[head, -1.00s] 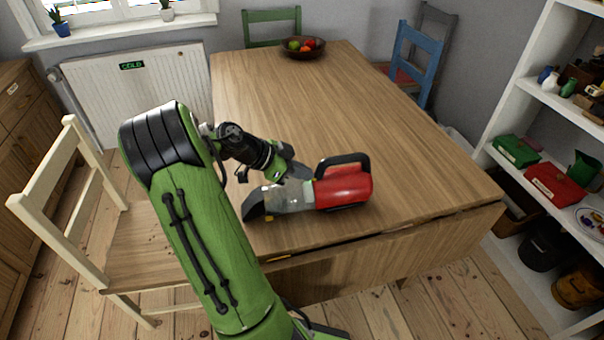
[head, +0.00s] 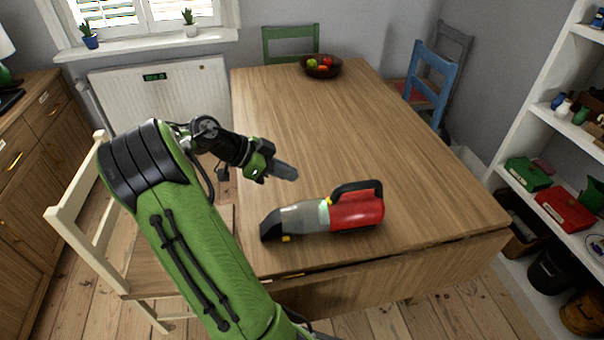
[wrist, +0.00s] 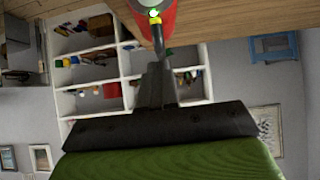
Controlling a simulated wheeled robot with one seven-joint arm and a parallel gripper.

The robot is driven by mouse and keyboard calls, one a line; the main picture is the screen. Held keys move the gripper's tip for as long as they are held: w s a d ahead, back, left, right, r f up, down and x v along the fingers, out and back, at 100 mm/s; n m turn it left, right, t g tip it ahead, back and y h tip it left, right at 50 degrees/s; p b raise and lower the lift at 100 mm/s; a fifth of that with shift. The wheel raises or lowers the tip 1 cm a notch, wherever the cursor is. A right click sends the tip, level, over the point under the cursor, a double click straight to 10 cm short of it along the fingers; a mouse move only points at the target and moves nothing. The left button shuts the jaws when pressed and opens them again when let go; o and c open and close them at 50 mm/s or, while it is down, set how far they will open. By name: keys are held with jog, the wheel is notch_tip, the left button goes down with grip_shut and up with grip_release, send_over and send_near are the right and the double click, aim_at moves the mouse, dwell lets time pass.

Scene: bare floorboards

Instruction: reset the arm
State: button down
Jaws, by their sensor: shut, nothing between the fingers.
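My gripper (head: 286,171) is shut and empty. In the head view it is in the air above the left part of the wooden table (head: 330,135). A red and grey handheld vacuum (head: 357,210) lies on the table near its front edge, below and to the right of my gripper and apart from it. In the wrist view my shut fingers (wrist: 155,85) point up the picture, and part of the red vacuum body (wrist: 168,20) shows at the top.
A fruit bowl (head: 321,68) stands at the table's far end. Chairs stand around: cream (head: 85,215) at left, green (head: 290,42) behind, blue (head: 428,80) at right. White shelves (head: 540,130) stand at right. The table's middle is clear.

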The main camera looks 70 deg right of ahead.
jog(key=shift+w+r, duration=0.1)
dwell(0.6)
jog(key=w+a+r+n+t+y+p, duration=0.1)
jog(key=w+a+r+n+t+p, duration=0.3)
jog(key=a+n, duration=0.45)
jog(key=w+a+r+n+t+p, duration=0.1)
jog(key=w+a+r+n+t, duration=0.3)
jog(key=a+r+n+t, duration=0.45)
jog(key=s+a+n+t+y+p, duration=0.1)
jog(key=s+a+n+y, duration=0.1)
jog(key=a+n, duration=0.4)
jog(key=s+a+r+n+t+y+p, duration=0.1)
jog(key=a+n, duration=0.5)
jog(key=a, duration=0.8)
jog(key=shift+s+r+n+y+p, duration=0.35)
jog(key=shift+s+y+p, duration=0.35)
jog(key=shift+s, duration=0.5)
jog(key=shift+f, duration=0.1)
